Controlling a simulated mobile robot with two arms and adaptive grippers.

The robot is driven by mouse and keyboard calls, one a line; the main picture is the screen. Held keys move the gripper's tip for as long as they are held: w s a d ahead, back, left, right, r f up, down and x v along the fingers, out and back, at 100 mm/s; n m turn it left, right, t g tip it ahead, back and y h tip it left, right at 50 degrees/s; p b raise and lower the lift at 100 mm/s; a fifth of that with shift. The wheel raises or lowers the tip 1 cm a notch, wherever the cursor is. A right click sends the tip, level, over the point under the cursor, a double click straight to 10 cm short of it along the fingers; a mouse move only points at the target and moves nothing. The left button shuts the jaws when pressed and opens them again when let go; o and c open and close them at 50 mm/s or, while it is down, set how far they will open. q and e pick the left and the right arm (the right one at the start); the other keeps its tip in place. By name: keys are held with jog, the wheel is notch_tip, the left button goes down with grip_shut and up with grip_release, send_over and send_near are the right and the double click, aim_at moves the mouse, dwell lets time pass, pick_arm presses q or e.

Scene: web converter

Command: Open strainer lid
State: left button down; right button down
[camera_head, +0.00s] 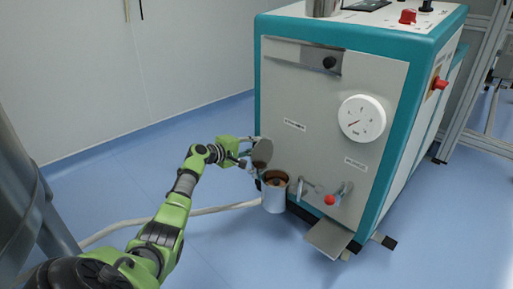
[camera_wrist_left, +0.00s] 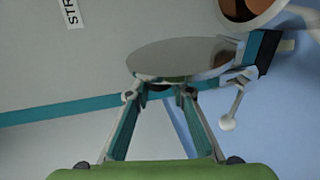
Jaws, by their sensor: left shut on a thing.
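The strainer (camera_head: 275,197) is a grey metal cup at the lower front of the machine. Its top is uncovered and shows a brown inside; part of it shows in the wrist view (camera_wrist_left: 240,12). The round grey lid (camera_head: 262,152) stands tilted up above and left of the cup's mouth. In the wrist view the lid (camera_wrist_left: 180,57) is a flat disc beside a dark bracket (camera_wrist_left: 264,52); I cannot tell whether they join. My left gripper (camera_head: 247,158) is shut on the lid at its near edge, with both fingertips (camera_wrist_left: 160,93) there. My right gripper is not in view.
The grey and teal machine (camera_head: 310,90) stands behind the strainer. A red-knobbed valve (camera_head: 330,199) and a metal plate (camera_head: 328,238) lie right of it. A pale hose (camera_head: 215,208) crosses the blue floor. The floor to the left is mostly clear.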

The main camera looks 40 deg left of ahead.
pick_arm(q)
jog(key=shift+a, duration=0.3)
jog(key=c, duration=2)
grip_release()
jog(key=shift+f, duration=0.1)
jog(key=shift+o, duration=1.1)
jog(key=d+v, duration=0.1)
jog(key=v, duration=1.1)
jog(key=shift+a, duration=0.4)
